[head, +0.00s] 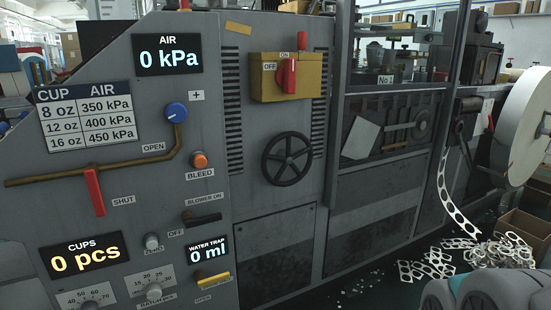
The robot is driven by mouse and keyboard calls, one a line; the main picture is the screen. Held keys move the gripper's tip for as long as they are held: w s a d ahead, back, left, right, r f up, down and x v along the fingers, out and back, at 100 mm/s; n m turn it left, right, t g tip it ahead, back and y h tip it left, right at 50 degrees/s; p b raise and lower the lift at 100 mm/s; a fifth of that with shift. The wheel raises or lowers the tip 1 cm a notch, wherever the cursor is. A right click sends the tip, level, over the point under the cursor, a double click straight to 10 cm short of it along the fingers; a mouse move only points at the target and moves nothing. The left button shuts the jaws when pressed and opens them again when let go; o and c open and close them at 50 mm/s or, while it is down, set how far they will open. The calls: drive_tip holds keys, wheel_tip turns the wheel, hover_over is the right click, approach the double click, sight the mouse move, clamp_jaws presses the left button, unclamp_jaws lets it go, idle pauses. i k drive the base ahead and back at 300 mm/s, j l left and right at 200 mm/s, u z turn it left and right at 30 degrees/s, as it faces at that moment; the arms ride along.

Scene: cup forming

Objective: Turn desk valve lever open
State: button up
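The red valve lever (94,192) hangs down, tilted slightly, from a brass pipe (60,178) on the grey machine panel at left. The SHUT label (123,200) is just right of its lower end. A blue knob (176,112) sits at the pipe's upper end. The AIR display (168,55) reads 0 kPa. My gripper is not in view.
The panel also has an orange bleed button (199,160), a black blower handle (202,217), a yellow water-trap lever (212,281) and small dials. A black handwheel (287,159) and a red switch (289,76) are further right. Scrap strips (470,255) litter the floor at right.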

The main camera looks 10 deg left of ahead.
sight(91, 172)
drive_tip(key=u, duration=1.75)
